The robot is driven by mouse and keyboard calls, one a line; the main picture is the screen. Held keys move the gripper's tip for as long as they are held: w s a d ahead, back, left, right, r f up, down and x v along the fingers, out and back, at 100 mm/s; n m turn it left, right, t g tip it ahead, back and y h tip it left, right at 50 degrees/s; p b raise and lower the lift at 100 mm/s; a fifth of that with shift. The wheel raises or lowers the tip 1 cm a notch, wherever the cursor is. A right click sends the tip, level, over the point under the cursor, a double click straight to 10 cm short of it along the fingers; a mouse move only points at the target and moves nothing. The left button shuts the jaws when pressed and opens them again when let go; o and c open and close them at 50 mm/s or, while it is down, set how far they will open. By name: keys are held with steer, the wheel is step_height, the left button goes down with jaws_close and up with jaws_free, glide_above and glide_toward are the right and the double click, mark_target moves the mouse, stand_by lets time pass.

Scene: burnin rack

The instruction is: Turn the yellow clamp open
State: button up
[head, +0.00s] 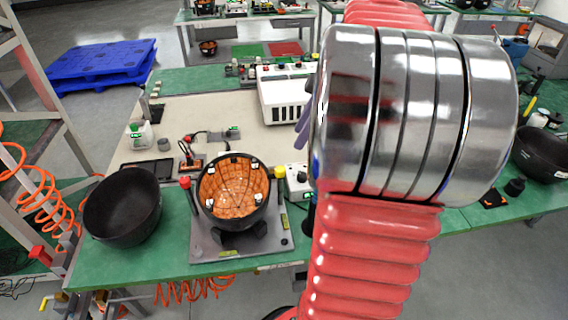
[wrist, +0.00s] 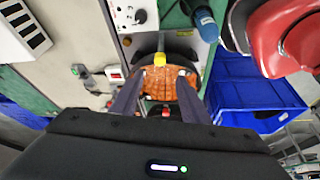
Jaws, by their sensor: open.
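The yellow clamp (wrist: 160,59) shows in the wrist view as a small yellow block at the upper rim of the orange-lined black bowl (wrist: 157,82). My gripper (wrist: 159,78) is open, its two dark fingers spread over the bowl with the yellow clamp just beyond and between the tips. Nothing is held, and I cannot tell the height gap. My arm hides most of my gripper.
A white control box with a dial (head: 298,181) stands right of the fixture. An empty black bowl (head: 123,207) stands to its left. A white slotted box (head: 285,96) stands behind. A blue cylinder (wrist: 206,24) is close to the fixture. Beige bench space (head: 205,112) is clear.

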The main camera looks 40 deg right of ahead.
mark_target(281, 168)
steer(key=x, duration=1.2)
steer(key=shift+w+a+f, duration=0.1)
steer(key=shift+f, duration=0.2)
steer(key=shift+c, duration=0.2)
jaws_close()
